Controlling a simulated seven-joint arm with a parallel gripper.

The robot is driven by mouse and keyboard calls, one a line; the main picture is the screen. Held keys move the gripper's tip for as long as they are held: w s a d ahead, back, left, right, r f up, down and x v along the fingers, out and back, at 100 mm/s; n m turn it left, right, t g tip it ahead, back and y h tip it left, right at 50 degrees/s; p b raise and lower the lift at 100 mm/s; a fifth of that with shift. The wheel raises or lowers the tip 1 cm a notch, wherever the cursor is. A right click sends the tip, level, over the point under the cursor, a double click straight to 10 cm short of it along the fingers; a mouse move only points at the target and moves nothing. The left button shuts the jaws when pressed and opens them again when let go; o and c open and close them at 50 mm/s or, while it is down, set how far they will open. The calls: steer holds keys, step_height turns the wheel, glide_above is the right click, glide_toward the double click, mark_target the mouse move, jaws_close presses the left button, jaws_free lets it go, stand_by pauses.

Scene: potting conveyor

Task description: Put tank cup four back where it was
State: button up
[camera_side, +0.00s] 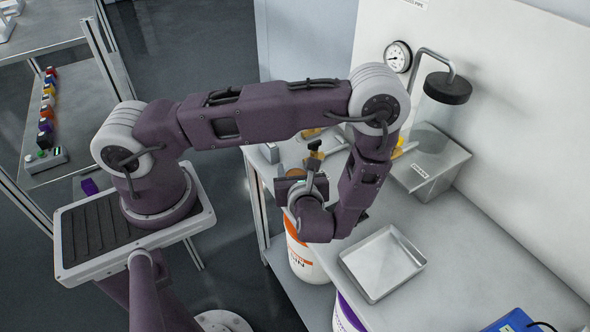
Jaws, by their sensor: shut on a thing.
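My gripper (290,187) is at the end of my folded arm, over the left edge of the counter. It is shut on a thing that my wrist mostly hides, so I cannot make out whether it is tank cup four. A small orange and black piece (315,152) shows just above my wrist in the picture. I cannot tell whether it is in the jaws or behind them. I can read no cup number in this view.
A shallow metal tray (382,264) lies on the counter (450,275), right of my wrist. A metal tank (430,165) stands at the back under a bent pipe (436,54) and gauge (398,57). A white bucket (305,262) with an orange band stands below. Small coloured items (47,100) line the left table.

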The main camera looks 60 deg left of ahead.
steer(key=o, duration=1.5)
steer(key=shift+f, duration=0.1)
steer(key=shift+c, duration=0.2)
steer(key=v, duration=1.2)
steer(key=shift+s, duration=0.1)
